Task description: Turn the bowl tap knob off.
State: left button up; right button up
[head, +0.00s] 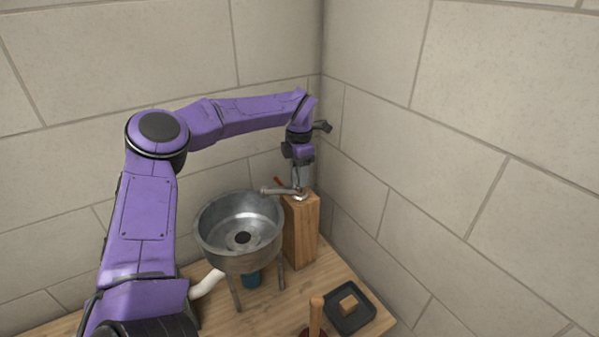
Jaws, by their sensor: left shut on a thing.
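The metal bowl (218,247) stands on thin legs on the wooden table. Its tap (275,190) sits on top of a wooden block (302,235) at the bowl's right, with the spout reaching left over the rim. My left gripper (299,187) points down at the tap's base, shut on the tap knob. The knob itself is mostly hidden by the fingers and too small to tell its angle. A small red piece shows just left of the fingers. My right gripper is not in view.
A white pipe (207,284) and a blue container (251,279) are beneath the bowl. A black tray (366,315) holding a wooden cube (348,304) and an upright wooden handle (316,315) are at the front right. Block walls close in behind and right of the tap.

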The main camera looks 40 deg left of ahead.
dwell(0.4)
pick_arm(q)
jog(key=o, duration=1)
jog(key=shift+o, duration=0.2)
jog(key=shift+r, duration=0.3)
notch_tip(320, 180, up, 9)
jog(key=shift+f+b, duration=0.1)
jog(key=shift+b, duration=1)
jog(key=shift+r, duration=0.55)
jog(key=shift+a, duration=0.1)
